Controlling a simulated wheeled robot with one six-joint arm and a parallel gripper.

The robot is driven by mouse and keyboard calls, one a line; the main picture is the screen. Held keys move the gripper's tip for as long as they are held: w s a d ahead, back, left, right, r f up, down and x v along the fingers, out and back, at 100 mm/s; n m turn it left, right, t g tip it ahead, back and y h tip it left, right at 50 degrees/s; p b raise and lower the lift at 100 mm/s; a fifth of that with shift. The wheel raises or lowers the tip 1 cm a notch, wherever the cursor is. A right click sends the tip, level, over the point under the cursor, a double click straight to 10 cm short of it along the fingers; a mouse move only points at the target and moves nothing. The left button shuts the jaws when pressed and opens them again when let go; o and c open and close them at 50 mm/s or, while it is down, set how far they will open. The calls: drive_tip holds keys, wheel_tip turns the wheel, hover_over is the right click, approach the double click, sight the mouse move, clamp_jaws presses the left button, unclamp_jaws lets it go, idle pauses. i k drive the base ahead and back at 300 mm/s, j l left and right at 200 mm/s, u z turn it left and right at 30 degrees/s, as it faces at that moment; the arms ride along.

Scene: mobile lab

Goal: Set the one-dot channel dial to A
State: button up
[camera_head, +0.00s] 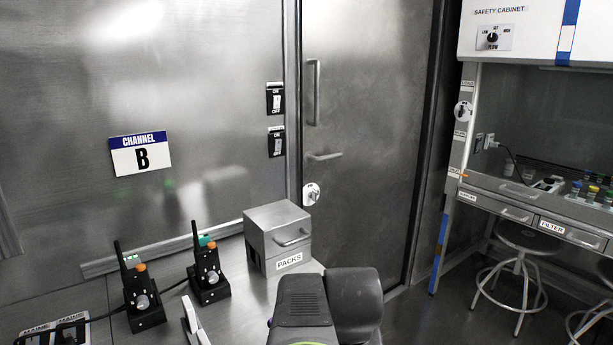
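Two black handheld radios stand upright in chargers on the metal bench at the lower left. The left radio (137,285) and the right radio (207,268) each have an antenna and an orange top knob. A round grey dial shows on the front of the left unit (142,302) and of the right unit (213,277). Dot marks and dial letters are too small to read, so I cannot tell which has one dot. A wall sign (141,153) reads "CHANNEL B". My dark arm links fill the bottom middle. I cannot make out my gripper.
A metal box labelled PACKS (280,238) stands right of the radios. A pale, narrow object (194,322) lies at the bench's front, cut off by the frame. Black cables run by the chargers. A metal door (365,130), safety cabinet (540,125) and stools (522,238) are to the right.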

sight(143, 301)
drive_tip(key=u, duration=1.35)
